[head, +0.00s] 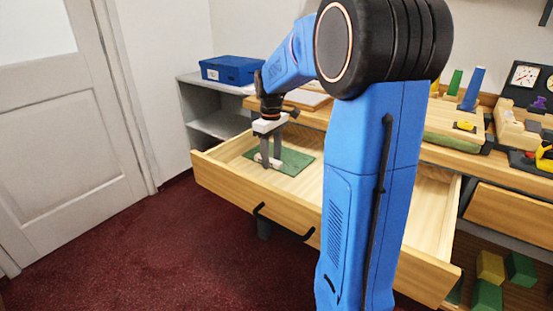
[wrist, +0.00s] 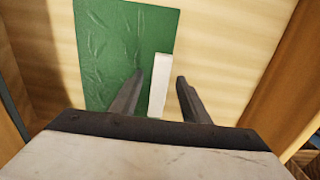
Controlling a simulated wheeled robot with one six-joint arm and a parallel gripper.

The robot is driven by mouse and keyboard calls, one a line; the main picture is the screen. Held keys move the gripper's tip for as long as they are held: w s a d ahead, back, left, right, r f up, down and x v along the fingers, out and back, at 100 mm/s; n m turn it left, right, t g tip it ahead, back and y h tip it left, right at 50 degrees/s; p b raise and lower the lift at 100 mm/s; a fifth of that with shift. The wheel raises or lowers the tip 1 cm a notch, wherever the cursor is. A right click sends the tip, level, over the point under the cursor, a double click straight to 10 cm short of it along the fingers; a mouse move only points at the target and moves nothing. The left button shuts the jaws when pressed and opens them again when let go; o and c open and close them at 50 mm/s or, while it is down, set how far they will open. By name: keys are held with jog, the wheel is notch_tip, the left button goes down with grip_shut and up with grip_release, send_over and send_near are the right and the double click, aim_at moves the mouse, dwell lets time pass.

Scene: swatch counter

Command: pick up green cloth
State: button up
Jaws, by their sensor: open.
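The green cloth (head: 296,160) lies flat in the left part of an open wooden drawer (head: 225,178). In the wrist view the cloth (wrist: 112,45) shows faint creases, and a narrow white bar (wrist: 159,85) lies along its right edge; I cannot tell whether they are joined. My gripper (head: 268,163) points down into the drawer at the cloth's near left side. Its fingers (wrist: 160,77) are open, one on each side of the white bar, with the left finger over the cloth. I cannot tell whether the fingertips touch anything.
The drawer walls stand around the cloth, with bare drawer floor beside it. A blue box (head: 232,70) sits on a grey shelf at the back left. Blocks (head: 473,90) and a gauge panel (head: 527,77) stand on the counter at right. My arm hides the drawer's middle.

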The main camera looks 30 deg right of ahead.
grip_shut()
jog(key=shift+r, duration=0.1)
